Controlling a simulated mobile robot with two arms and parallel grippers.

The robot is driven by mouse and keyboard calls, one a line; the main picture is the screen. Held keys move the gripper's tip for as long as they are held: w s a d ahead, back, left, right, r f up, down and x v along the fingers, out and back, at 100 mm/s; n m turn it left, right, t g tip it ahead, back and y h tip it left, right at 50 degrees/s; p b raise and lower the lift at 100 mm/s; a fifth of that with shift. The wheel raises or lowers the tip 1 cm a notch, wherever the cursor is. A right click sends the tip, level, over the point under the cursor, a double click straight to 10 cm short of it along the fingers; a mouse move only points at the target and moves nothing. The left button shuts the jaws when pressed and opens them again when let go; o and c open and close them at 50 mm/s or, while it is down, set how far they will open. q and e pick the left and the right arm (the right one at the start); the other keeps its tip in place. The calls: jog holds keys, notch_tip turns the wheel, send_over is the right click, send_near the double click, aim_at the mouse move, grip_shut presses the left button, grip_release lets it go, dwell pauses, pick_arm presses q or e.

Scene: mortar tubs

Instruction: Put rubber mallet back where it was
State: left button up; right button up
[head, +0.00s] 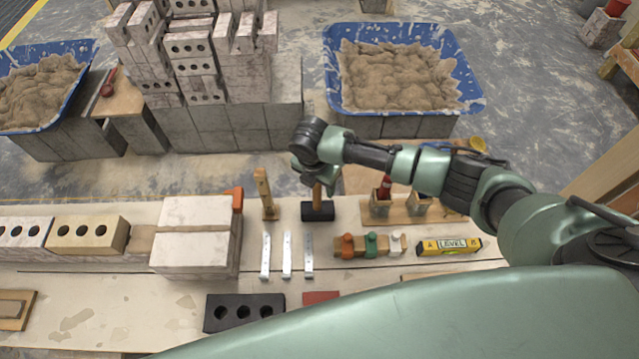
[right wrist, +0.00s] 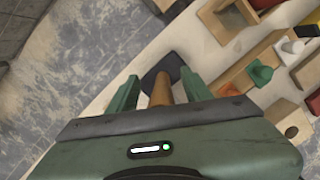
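The rubber mallet stands on its black head (head: 318,211) on the bench, with its wooden handle (head: 317,191) pointing up. In the right wrist view the mallet head (right wrist: 168,66) lies beyond the fingertips, and the handle (right wrist: 161,93) runs between the fingers. My right gripper (head: 316,178) is over the mallet from above. Its two fingers (right wrist: 160,88) are apart, with a gap showing on each side of the handle. The handle's upper end is hidden by the gripper. My left gripper is not in view.
Close by on the bench (head: 350,290) are an upright wooden-handled tool (head: 265,195), metal strips (head: 287,255), a rack with coloured knobs (head: 370,245), a yellow level (head: 448,246) and a holder with a red-handled tool (head: 382,208). Blue mortar tubs (head: 475,95) stand behind.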

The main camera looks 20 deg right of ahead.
jog(key=r, duration=0.5)
jog(key=s+a+r, duration=0.1)
jog(key=r, duration=0.1)
jog(key=shift+r+b, duration=0.35)
